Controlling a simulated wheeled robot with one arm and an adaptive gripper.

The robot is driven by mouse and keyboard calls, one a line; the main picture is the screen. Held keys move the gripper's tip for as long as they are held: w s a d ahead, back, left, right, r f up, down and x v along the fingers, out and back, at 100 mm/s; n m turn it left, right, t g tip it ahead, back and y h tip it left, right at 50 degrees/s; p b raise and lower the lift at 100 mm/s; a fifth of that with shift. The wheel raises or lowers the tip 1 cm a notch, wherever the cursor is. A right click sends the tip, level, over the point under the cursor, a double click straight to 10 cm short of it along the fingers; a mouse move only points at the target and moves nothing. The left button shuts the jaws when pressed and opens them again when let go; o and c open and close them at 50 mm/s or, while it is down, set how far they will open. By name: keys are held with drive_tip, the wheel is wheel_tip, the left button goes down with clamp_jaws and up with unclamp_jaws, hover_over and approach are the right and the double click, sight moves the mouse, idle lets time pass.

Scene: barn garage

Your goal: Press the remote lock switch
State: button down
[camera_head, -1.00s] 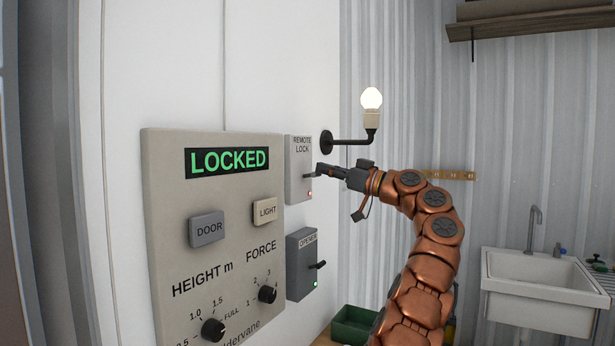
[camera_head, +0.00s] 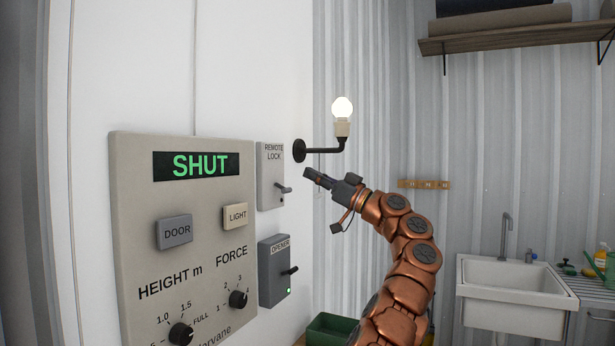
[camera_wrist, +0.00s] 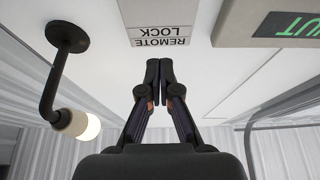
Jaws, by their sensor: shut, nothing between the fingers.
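The remote lock switch is a grey box (camera_head: 270,176) labelled REMOTE LOCK on the white wall, with a small toggle lever (camera_head: 284,189) on its front. No red light shows on it. The box's label also shows upside down at the top of the wrist view (camera_wrist: 160,34). My gripper (camera_head: 306,172) is shut and empty. It is to the right of the box in the head view, apart from the lever. The large control panel (camera_head: 130,215) left of the box has a display (camera_head: 197,166) reading SHUT in green.
Below the lock box is the OPENER box (camera_head: 272,272) with a lever and a lit green light. A lit bulb (camera_head: 342,108) on a black wall bracket is close above my gripper. A green bin (camera_head: 325,329) and a white sink (camera_head: 512,290) are lower right.

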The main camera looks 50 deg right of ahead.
drive_tip(key=s+d+f+b, duration=0.2)
drive_tip(key=s+f+b, duration=0.1)
drive_tip(key=s+f, duration=0.3)
drive_tip(key=shift+f, duration=0.4)
drive_tip(key=shift+d, duration=0.1)
